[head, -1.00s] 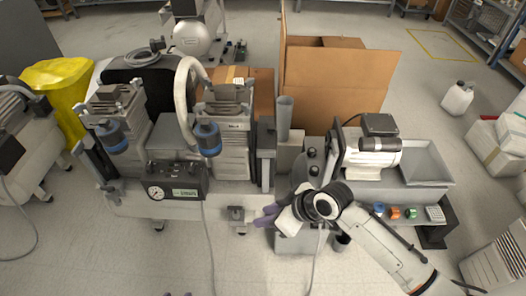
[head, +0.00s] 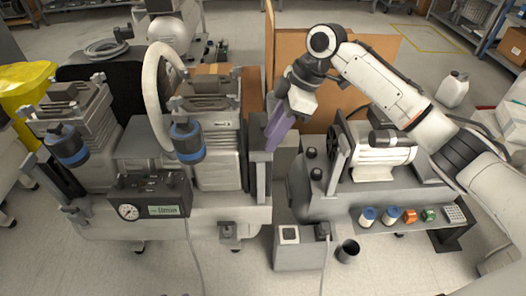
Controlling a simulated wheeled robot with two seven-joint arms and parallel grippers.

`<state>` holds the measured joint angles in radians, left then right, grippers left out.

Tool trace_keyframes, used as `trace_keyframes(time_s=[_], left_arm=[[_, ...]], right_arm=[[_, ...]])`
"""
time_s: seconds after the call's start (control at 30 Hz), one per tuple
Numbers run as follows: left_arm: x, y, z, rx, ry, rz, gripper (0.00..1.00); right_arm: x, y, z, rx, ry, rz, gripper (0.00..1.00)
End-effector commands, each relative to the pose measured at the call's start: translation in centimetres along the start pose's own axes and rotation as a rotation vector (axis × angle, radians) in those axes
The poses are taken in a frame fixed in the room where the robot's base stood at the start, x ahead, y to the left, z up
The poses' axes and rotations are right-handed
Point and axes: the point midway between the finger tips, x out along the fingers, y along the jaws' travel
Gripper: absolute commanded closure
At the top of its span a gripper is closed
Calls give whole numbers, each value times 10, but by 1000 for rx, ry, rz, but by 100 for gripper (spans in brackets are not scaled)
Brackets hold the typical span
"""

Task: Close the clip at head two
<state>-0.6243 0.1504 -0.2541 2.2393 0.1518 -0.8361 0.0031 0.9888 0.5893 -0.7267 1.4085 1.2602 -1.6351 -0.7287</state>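Two grey compressor heads stand on the compressor unit: a left head (head: 80,110) and a right head (head: 212,125). Each has a blue-banded cylinder at its front; the right one (head: 188,142) hangs below a pale curved hose. Small light-grey clip-like parts, one of them (head: 237,73), sit at the heads' top corners; their open or closed state is too small to tell. I see no label marking head two. My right gripper (head: 270,146) points down just right of the right head, beside a grey upright post. Its purple fingers overlap, hiding any gap. My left gripper is out of view.
A gauge box (head: 150,196) hangs at the unit's front. A motor (head: 378,155) sits right of my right gripper, partly behind my arm. A shelf (head: 420,228) holds small coloured parts. Open floor lies in front.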

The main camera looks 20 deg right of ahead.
Motion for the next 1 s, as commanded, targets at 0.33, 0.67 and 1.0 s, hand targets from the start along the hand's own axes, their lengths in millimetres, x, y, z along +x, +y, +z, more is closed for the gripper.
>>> trace_keyframes(time_s=[0.33,0.67,1.0], left_arm=[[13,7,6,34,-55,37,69],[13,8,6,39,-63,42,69],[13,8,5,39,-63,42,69]], right_arm=[[53,0,0,0,1,1,71],[58,0,-1,0,1,2,71],[57,0,-1,0,1,2,100]])
